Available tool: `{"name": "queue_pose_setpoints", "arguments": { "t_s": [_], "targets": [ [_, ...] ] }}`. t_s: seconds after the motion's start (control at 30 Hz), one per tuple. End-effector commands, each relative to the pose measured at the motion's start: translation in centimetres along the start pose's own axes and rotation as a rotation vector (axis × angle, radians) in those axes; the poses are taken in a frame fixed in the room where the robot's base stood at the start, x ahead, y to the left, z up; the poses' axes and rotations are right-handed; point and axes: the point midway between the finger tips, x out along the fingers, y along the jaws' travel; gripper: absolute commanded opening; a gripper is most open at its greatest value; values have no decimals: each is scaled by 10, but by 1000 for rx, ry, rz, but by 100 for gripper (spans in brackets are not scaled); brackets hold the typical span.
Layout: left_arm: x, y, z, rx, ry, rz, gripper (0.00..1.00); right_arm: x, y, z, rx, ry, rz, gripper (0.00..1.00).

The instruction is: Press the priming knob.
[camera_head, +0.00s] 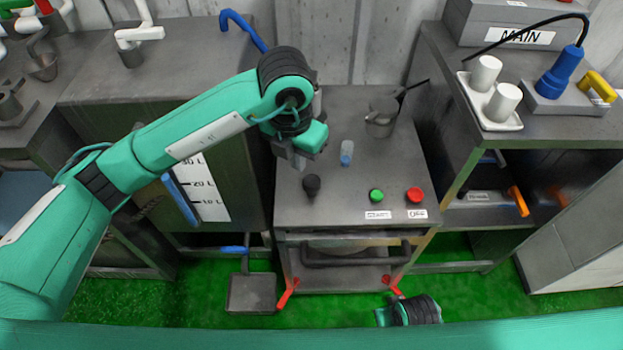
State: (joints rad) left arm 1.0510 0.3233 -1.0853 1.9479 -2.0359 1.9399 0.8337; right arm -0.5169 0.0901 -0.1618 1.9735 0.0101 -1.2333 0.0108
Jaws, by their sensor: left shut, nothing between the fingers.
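A black knob (312,185) stands upright on the left part of the middle cabinet's grey top (390,165). It has no readable label, so I cannot tell for sure that it is the priming knob. My left gripper (298,163) is shut and empty, pointing down over the cabinet top's left edge. It is just behind and left of the black knob and looks apart from it. A green button (376,195) marked START and a red button (414,195) marked OFF sit to the right. My right gripper does not show; only part of that arm is at the bottom.
A small clear and blue piece (347,153) and a metal cup (381,118) stand behind the knob. A drawer handle (355,255) and red levers (287,293) are on the front. A white tray (490,105) with two white cylinders is on the right bench.

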Motion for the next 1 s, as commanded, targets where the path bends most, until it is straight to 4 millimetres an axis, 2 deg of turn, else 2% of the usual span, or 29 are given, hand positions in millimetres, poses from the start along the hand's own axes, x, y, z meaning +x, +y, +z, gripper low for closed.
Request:
{"name": "queue_pose_setpoints", "arguments": {
  "t_s": [0.17, 0.47, 0.63, 0.67, 0.77, 0.87, 1.0],
  "targets": [
    [-14, 0, 0, 0, 0, 0, 0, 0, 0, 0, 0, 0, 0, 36],
    [-15, 0, 0, 0, 1, -1, 0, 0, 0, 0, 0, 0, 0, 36],
    [-12, -7, -1, 10, 2, -41, 0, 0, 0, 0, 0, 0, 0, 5],
    [-10, -12, -2, 15, 2, -64, 0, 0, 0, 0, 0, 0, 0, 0],
    [-4, -34, -3, 38, -1, -193, 0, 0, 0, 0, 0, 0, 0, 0],
    [-1, -67, -6, 63, -11, -390, 0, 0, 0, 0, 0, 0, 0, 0],
    [-10, -114, -8, 64, -46, -711, 0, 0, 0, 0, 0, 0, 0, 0]
  ]
}}
